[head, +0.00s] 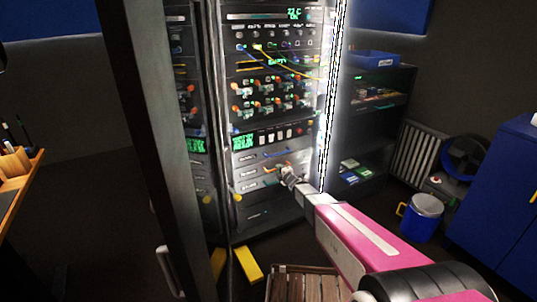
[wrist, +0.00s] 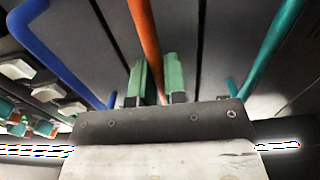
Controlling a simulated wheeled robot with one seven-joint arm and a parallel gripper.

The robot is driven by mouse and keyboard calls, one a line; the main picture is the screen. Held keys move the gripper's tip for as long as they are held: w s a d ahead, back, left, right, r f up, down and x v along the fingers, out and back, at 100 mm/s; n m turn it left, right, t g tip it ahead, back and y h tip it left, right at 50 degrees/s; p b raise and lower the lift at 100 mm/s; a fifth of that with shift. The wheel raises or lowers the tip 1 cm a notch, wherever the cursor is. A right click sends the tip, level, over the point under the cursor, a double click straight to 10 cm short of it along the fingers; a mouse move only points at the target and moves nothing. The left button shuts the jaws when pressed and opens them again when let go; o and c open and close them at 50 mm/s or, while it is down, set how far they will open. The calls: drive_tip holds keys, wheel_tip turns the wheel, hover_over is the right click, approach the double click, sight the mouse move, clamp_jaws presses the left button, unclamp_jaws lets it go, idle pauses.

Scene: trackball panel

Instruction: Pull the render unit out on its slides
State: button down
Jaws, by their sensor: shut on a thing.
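The rack (head: 270,215) stands open in the head view, with several flat units low in it. Their small labels are too blurred to read, so I cannot tell by name which is the render unit. One unit's front (head: 247,172) has an orange handle (head: 268,170), with a blue handle (head: 275,154) above it. My gripper (head: 283,171) is at the orange handle. In the wrist view, the green fingertips of my gripper (wrist: 155,82) are closed on the orange handle (wrist: 145,38). The handle's far end and exact contact are partly hidden.
A blue bar (wrist: 50,50) and a teal bar (wrist: 270,45) flank the fingers in the wrist view. The rack door (head: 150,130) stands at the left. A wooden crate (head: 300,285) and a yellow block (head: 249,264) lie on the floor before the rack.

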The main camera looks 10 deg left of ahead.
drive_tip(key=v, duration=0.6)
drive_tip(key=shift+s+d, duration=0.25)
drive_tip(key=shift+s, duration=0.05)
idle(0.5)
drive_tip(key=v, duration=0.7)
idle(1.2)
drive_tip(key=v, duration=0.7)
idle(1.0)
drive_tip(key=shift+s, duration=0.1)
drive_tip(key=v, duration=0.6)
drive_tip(key=shift+s+d, duration=0.25)
drive_tip(key=shift+d, duration=0.05)
idle(0.8)
